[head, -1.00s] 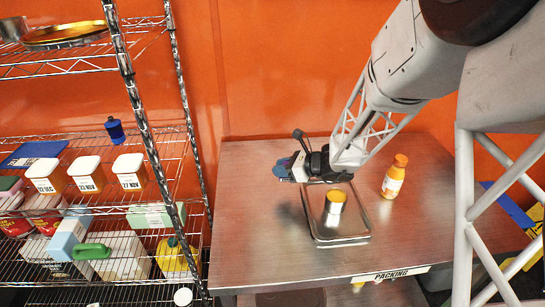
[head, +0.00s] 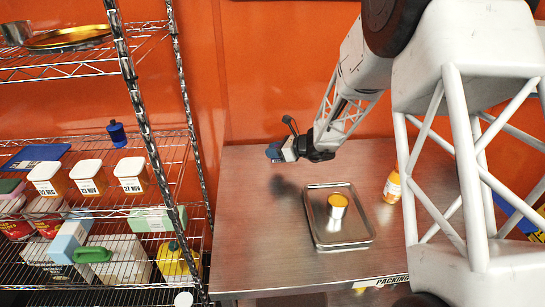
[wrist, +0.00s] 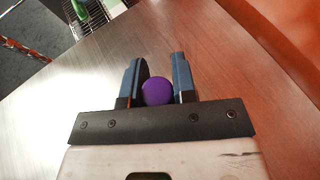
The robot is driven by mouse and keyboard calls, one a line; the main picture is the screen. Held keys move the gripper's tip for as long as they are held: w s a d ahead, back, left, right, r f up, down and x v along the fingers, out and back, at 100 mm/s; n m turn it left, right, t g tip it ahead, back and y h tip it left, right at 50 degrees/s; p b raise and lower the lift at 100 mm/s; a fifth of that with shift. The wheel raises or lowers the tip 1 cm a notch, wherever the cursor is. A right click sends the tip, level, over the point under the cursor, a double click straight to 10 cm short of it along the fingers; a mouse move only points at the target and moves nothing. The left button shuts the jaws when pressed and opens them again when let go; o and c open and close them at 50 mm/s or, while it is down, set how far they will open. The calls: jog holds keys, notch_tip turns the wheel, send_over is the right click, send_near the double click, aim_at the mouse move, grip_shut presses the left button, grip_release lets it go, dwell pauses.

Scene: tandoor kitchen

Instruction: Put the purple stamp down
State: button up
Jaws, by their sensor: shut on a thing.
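The purple stamp shows as a round purple knob (wrist: 157,91) between the two dark blue fingers in the wrist view. My gripper (wrist: 159,80) is shut on it, with one finger on each side. In the head view my gripper (head: 273,153) is over the back left of the steel table (head: 247,230). The stamp cannot be made out there, and its lower part is hidden in the wrist view. A dark shadow lies on the table below my gripper, so it seems held above the surface.
An orange bottle (head: 393,187) stands farther right. A wire rack at left holds labelled tubs (head: 88,178) and a blue object (head: 117,133). The table's left part is clear.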

jog(key=shift+w+a+f, duration=0.1)
jog(key=shift+w+a, duration=0.05)
jog(key=shift+w, duration=0.65)
jog(key=shift+f, duration=1.8)
jog(key=o, duration=0.9)
jog(key=shift+f, duration=0.1)
jog(key=shift+r+v, duration=0.2)
jog(key=shift+v, duration=5.9)
